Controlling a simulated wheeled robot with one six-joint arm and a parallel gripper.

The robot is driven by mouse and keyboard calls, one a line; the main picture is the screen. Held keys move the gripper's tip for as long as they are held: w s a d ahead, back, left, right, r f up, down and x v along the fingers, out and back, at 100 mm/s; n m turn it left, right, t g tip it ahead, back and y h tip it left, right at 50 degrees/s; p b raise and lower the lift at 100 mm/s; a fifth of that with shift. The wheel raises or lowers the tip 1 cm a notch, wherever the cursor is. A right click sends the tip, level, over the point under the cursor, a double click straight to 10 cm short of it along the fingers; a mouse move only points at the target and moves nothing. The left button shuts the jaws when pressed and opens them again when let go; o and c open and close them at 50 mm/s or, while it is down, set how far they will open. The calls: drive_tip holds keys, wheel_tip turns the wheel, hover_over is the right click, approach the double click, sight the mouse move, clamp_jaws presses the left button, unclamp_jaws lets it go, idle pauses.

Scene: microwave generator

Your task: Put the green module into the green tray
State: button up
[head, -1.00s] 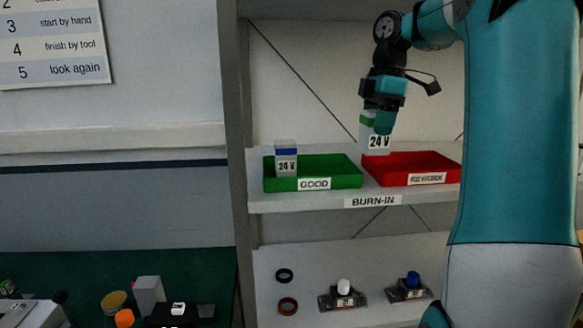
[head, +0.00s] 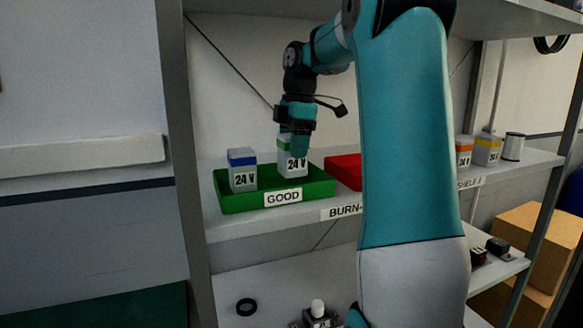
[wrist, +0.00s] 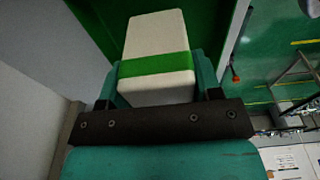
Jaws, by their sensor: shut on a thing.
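The green module, a white block with a green band and a "24 V" label (head: 292,165), is held by my gripper (head: 296,143), which is shut on it. The module is upright at the right part of the green tray (head: 238,204), labelled "GOOD". Its lower end is at or just above the tray floor; I cannot tell if it touches. In the wrist view the green module (wrist: 157,62) sits between the fingers, with the green tray (wrist: 205,30) beyond it.
A blue-banded 24 V module (head: 242,172) stands in the left part of the green tray. A red tray (head: 344,170) is just right, partly hidden by my arm. Orange-banded (head: 463,152) and yellow-banded (head: 487,150) modules stand farther right on the shelf.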

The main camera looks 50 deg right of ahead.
drive_tip(key=shift+f, duration=1.4)
drive_tip(key=o, duration=1.1)
drive_tip(key=shift+f, duration=0.15)
drive_tip(key=shift+o, duration=0.2)
drive_tip(key=r+p, duration=0.2)
drive_tip(key=r, duration=0.2)
drive_tip(key=d+r+p, duration=0.1)
drive_tip(key=r+p, duration=0.1)
drive_tip(key=r, duration=0.2)
drive_tip(key=s+r+p, duration=0.1)
drive_tip(key=r+p, duration=0.2)
drive_tip(key=r, duration=0.1)
drive_tip(key=shift+d+r, duration=0.15)
drive_tip(key=shift+w, duration=0.1)
